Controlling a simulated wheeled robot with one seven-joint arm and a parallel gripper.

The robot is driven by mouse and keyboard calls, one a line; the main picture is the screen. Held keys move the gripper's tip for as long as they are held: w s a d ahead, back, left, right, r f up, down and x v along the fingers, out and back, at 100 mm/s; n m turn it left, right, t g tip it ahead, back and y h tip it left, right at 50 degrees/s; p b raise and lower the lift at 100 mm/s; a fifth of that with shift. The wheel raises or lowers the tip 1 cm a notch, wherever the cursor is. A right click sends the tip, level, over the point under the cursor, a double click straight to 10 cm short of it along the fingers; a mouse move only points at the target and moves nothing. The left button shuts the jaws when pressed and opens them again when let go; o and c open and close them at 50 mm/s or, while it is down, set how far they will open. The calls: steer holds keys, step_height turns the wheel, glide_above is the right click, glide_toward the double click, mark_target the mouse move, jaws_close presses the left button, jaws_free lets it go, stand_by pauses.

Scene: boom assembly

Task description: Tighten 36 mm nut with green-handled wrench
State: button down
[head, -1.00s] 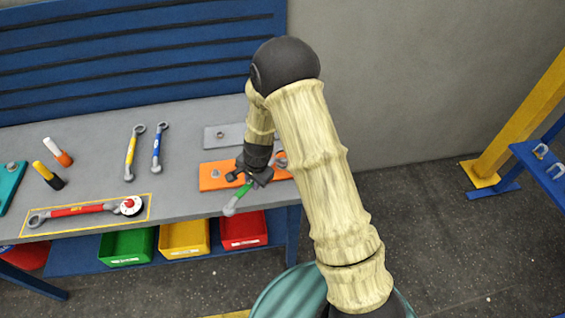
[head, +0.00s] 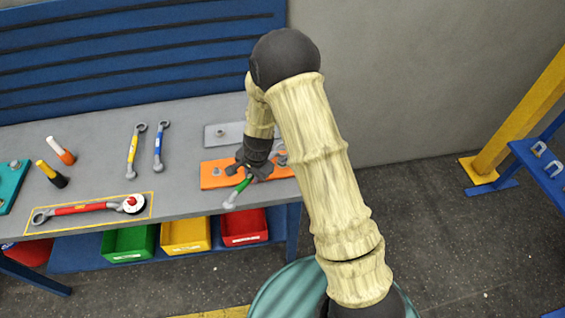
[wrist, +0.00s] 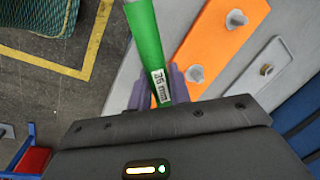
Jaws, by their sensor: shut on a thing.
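My gripper (head: 250,172) is shut on the green-handled wrench (head: 238,190), above the front of the orange plate (head: 213,179). The wrench's silver end points toward me, past the bench's front edge. Its other end is hidden by my gripper. In the wrist view the green handle (wrist: 146,35) runs up out of the picture from between the gripper's fingers (wrist: 160,92), and its label reads 36 mm. The orange plate (wrist: 215,40) carries a nut (wrist: 236,18) and another nut (wrist: 195,74), both apart from the visible handle. I cannot tell their sizes.
A grey plate (head: 235,131) lies behind the orange one. Yellow (head: 132,155) and blue (head: 158,145) wrenches lie to the left. A red-handled wrench (head: 85,209) lies in a yellow outline. Green, yellow and red bins (head: 243,227) stand below the bench's front edge.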

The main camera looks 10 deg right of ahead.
steer(key=s+d+f+n+b, duration=0.1)
steer(key=b, duration=0.1)
steer(key=d+f+n+b, duration=0.1)
steer(key=b, duration=0.1)
steer(key=shift+s+d, duration=0.2)
steer(key=shift+s, duration=0.2)
steer(key=shift+s+d+n, duration=0.2)
steer(key=shift+n, duration=0.1)
steer(key=shift+y, duration=0.3)
steer(key=shift+f+b, duration=1.85)
steer(key=shift+f, duration=0.35)
stand_by(0.7)
steer(key=shift+a, duration=0.1)
steer(key=shift+w+a+m+p, duration=0.25)
steer(key=shift+a+m+p, duration=0.05)
steer(key=shift+m, duration=0.1)
steer(key=shift+w+a+r, duration=0.1)
stand_by(0.5)
